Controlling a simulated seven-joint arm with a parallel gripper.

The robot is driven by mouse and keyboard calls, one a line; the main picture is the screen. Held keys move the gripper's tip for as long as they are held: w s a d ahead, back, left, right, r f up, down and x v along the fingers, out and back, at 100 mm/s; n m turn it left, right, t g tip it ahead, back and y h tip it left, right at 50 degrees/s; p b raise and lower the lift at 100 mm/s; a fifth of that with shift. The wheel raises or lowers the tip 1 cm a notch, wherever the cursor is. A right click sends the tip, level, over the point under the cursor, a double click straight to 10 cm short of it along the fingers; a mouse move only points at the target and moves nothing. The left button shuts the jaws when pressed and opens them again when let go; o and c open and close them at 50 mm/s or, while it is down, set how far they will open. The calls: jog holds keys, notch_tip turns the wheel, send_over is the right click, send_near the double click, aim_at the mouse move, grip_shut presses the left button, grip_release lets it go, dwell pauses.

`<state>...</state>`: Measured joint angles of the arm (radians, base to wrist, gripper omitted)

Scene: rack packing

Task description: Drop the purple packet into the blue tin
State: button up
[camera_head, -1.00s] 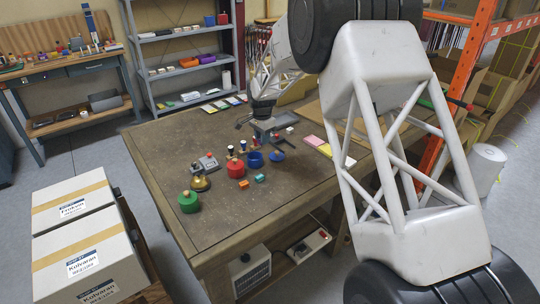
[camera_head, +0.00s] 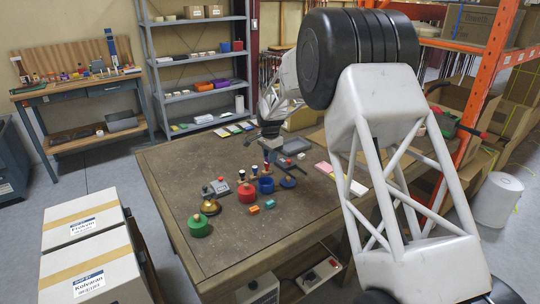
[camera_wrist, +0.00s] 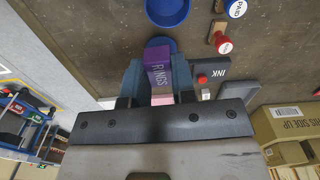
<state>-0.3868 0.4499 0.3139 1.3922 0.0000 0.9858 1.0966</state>
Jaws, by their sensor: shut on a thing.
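The purple packet (camera_wrist: 158,73), lettered "RINGS", is held between the two fingers of my gripper (camera_wrist: 158,88) in the wrist view. The blue tin (camera_wrist: 168,10) stands open on the workbench beyond the fingertips, cut by the top edge of that view. In the head view the blue tin (camera_head: 265,186) stands among other tins, and its blue lid (camera_head: 288,182) lies to its right. The lid also shows in the wrist view (camera_wrist: 160,41), partly hidden by the packet. My gripper is small and dark in the head view, where I cannot make out the packet.
A red tin (camera_head: 254,190) stands left of the blue one, and a green tin (camera_head: 198,226) further left. Coloured small blocks (camera_head: 269,204) are in front. The left part of the workbench (camera_head: 175,175) is clear.

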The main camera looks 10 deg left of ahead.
jog(key=shift+f, duration=2.6)
jog(key=o, duration=1)
jog(key=shift+r, duration=0.1)
jog(key=shift+r, duration=3.75)
